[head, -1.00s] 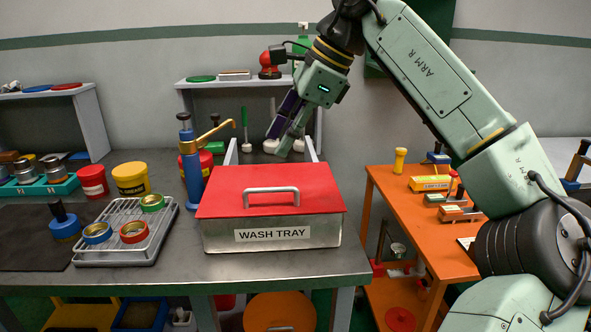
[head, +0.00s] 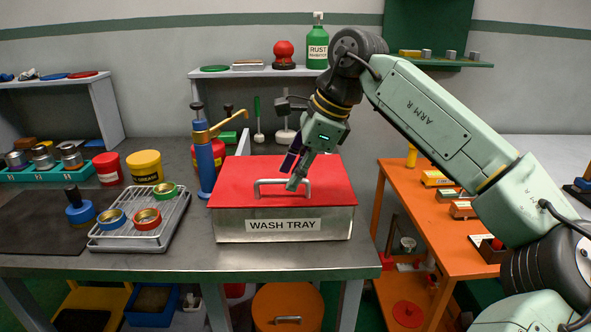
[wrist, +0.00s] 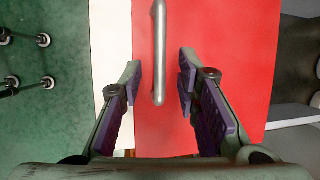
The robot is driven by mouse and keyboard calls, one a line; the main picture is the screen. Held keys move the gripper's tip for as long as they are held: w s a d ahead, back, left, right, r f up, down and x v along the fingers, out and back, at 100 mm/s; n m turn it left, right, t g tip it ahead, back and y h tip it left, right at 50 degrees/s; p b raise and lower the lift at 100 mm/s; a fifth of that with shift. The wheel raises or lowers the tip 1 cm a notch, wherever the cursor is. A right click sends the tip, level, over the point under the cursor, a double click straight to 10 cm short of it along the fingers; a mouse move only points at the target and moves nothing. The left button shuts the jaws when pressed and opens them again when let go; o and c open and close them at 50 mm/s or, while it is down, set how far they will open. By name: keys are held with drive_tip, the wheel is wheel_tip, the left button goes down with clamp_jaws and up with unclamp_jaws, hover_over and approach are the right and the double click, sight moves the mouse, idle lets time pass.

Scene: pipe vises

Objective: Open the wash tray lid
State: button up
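The wash tray (head: 340,223) is a grey metal box on the bench, labelled "WASH TRAY". Its flat red lid (head: 235,185) lies shut on it and fills much of the wrist view (wrist: 230,60). A grey bar handle (head: 266,182) stands on the lid. My gripper (head: 292,176) is over the lid at the handle. In the wrist view my gripper (wrist: 160,80) is open, with the handle (wrist: 158,50) between its two fingers and a gap on both sides. I cannot tell exactly how far down the fingertips reach.
A blue post with a brass arm (head: 205,160) stands close behind the tray's left side. A wire rack (head: 170,215) with coloured rings lies to the left. A shelf (head: 250,73) with a green bottle (head: 317,48) is behind. An orange table (head: 440,215) is at right.

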drive_tip(key=shift+c, duration=0.4)
clamp_jaws()
idle(0.5)
